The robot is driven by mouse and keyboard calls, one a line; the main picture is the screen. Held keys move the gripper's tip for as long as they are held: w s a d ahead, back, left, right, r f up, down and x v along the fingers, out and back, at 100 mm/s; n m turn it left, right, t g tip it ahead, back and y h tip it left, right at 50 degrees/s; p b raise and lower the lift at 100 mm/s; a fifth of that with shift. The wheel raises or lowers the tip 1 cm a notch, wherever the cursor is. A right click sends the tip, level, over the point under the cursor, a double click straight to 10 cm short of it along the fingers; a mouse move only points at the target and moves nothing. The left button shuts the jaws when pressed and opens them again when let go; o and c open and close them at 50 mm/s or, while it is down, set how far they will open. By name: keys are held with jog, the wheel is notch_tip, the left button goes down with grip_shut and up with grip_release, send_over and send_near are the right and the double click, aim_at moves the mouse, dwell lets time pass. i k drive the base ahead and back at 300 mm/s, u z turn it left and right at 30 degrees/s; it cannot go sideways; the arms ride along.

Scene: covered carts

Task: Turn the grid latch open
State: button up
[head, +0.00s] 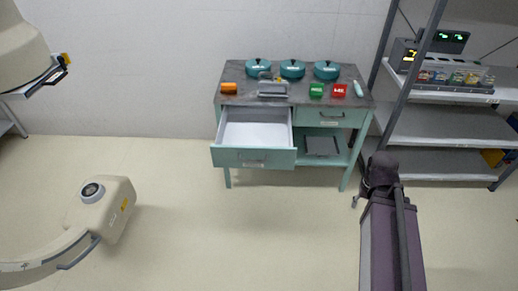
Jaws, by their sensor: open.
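A large beige machine head (20,45) hangs at the top left, cut by the frame edge. A small dark fitting with a yellow part (66,59) sits on its lower right edge, and it may be the grid latch. It is too small to tell how it is turned. My purple arm (390,235) rises from the bottom right to a dark joint, far from this fitting. I cannot make out my gripper. A small grey piece shows left of the joint, and I cannot tell what it belongs to.
A beige lower unit (102,208) on a curved arm stands at the left. A teal workbench (348,101) at the back has its left drawer (253,157) pulled out. A grey shelf rack (440,125) stands at the right. The middle floor is clear.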

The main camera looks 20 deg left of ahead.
aim_at(64, 57)
jog(key=z, duration=0.1)
jog(key=k, duration=0.5)
jog(key=u, duration=0.9)
jog(key=i, duration=0.5)
jog(key=u, duration=0.45)
